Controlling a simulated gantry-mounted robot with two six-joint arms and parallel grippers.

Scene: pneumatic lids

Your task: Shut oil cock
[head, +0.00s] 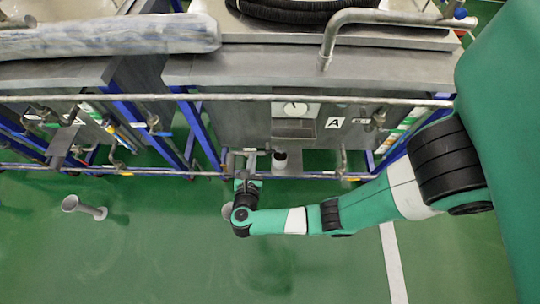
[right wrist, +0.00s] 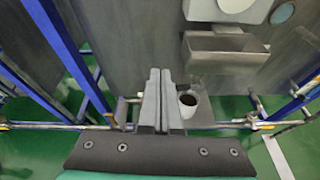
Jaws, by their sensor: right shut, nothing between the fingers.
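My right gripper (head: 247,162) reaches in from the right, low at the front of the grey machine. In the right wrist view its two grey fingers (right wrist: 160,80) are shut together with nothing between them. A small metal pipe fitting (right wrist: 128,101) shows just left of the fingers, partly hidden by them; it may be the oil cock, but its handle and position cannot be told. A white cup with a dark inside (right wrist: 188,102) stands just right of the fingers, and it also shows in the head view (head: 280,160). My left gripper is out of view.
A long metal rail (head: 230,97) runs across the machine front, above a lower pipe (head: 330,176). Blue frame posts (head: 197,135) stand left of the gripper. A grey pipe piece (head: 85,207) is on the open green floor at left.

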